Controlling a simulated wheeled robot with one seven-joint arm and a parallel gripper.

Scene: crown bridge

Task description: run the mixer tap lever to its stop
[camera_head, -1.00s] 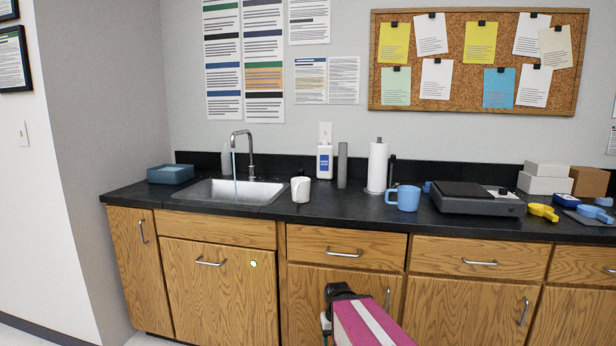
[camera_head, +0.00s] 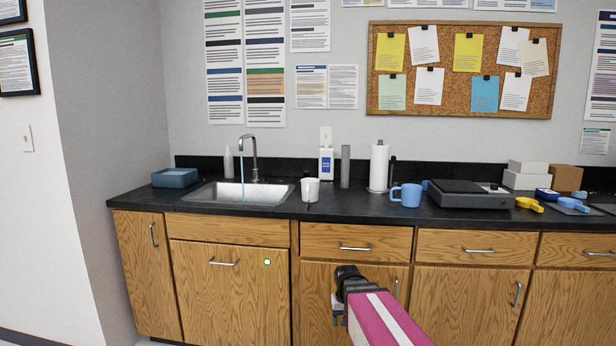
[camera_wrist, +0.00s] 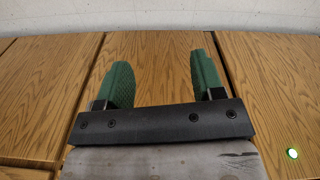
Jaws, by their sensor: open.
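The mixer tap (camera_head: 254,158) stands behind the sink (camera_head: 222,192) at the left of the counter in the head view. A thin pale-blue stream of water (camera_head: 242,178) falls from its spout into the basin. The lever is too small to make out clearly. My gripper (camera_head: 337,306) is low in front of the cabinets, below the counter edge and to the right of the sink, well apart from the tap. In the wrist view its two green fingers (camera_wrist: 160,80) are spread with nothing between them, facing wooden cabinet fronts.
A white mug (camera_head: 310,189) stands just right of the sink. A soap bottle (camera_head: 326,162), a grey cylinder (camera_head: 346,167), a paper towel roll (camera_head: 379,166) and a blue mug (camera_head: 407,195) stand further right. A blue tray (camera_head: 175,178) lies left of the sink.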

